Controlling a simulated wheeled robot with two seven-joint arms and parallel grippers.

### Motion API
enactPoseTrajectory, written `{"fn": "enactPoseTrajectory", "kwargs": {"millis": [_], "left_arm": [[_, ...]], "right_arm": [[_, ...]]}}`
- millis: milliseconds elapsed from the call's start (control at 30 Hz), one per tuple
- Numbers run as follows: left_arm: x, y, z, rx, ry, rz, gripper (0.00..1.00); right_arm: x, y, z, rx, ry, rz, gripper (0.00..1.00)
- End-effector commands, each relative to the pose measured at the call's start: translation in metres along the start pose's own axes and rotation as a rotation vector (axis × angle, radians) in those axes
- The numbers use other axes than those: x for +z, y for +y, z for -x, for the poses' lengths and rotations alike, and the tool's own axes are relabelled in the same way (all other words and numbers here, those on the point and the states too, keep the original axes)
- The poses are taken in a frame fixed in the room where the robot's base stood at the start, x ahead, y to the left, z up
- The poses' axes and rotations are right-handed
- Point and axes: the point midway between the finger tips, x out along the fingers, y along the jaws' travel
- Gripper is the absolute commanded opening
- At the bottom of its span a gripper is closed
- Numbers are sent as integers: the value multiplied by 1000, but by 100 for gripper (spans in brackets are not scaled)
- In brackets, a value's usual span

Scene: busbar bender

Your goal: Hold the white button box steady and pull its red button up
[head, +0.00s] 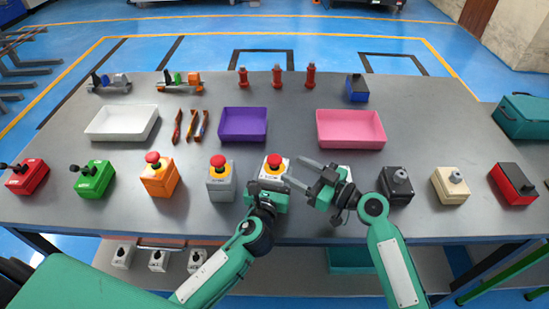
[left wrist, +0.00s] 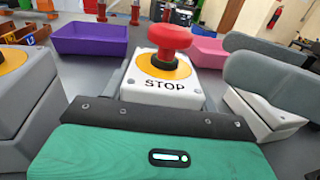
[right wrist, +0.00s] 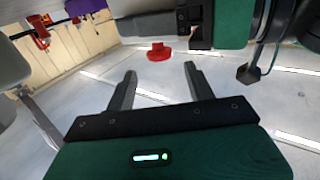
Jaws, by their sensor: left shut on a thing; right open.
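The white button box (head: 266,173) stands on the table with its red button (head: 275,159) on top. In the left wrist view the box (left wrist: 165,90) has a yellow ring and a STOP label under the red button (left wrist: 170,40). My left gripper (head: 269,183) is shut on the box from the near side, one finger along each side. My right gripper (head: 297,173) is open and empty, just right of the box, its fingers pointing left. In the right wrist view the red button (right wrist: 158,52) lies beyond the gap between the open fingertips (right wrist: 158,68).
A grey button box (head: 221,183) and an orange one (head: 158,178) stand to the left. A dark grey box (head: 396,185) stands to the right; another pale box is partly hidden behind my right gripper. Purple (head: 243,123) and pink (head: 350,128) trays lie behind.

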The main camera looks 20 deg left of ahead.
Motion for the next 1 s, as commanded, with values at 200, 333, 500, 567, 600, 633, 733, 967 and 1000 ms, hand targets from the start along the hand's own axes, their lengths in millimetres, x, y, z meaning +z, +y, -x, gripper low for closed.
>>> {"fn": "enactPoseTrajectory", "kwargs": {"millis": [200, 333, 500, 567, 600, 633, 733, 967, 1000], "left_arm": [[0, 0, 0, 0, -1, 0, 31], [0, 0, 0, 0, -1, 0, 31], [0, 0, 0, 0, -1, 0, 31], [0, 0, 0, 0, -1, 0, 31], [0, 0, 0, 0, -1, 0, 31], [0, 0, 0, 0, -1, 0, 31], [0, 0, 0, 0, -1, 0, 31], [0, 0, 0, 0, -1, 0, 31], [0, 0, 0, 0, -1, 0, 31]], "right_arm": [[-1, 0, -44, 0, 2, -2, 54], [0, 0, -62, 0, 0, -1, 54], [0, 0, -74, 1, 0, -1, 54], [0, 0, -75, 1, -1, 0, 54], [0, 0, -76, 1, -1, 0, 54], [0, 0, -76, 1, -1, 0, 54], [0, 0, -76, 1, -1, 0, 54], [0, 0, -76, 2, -1, 0, 23], [0, 0, -76, 2, -1, 0, 15]]}}
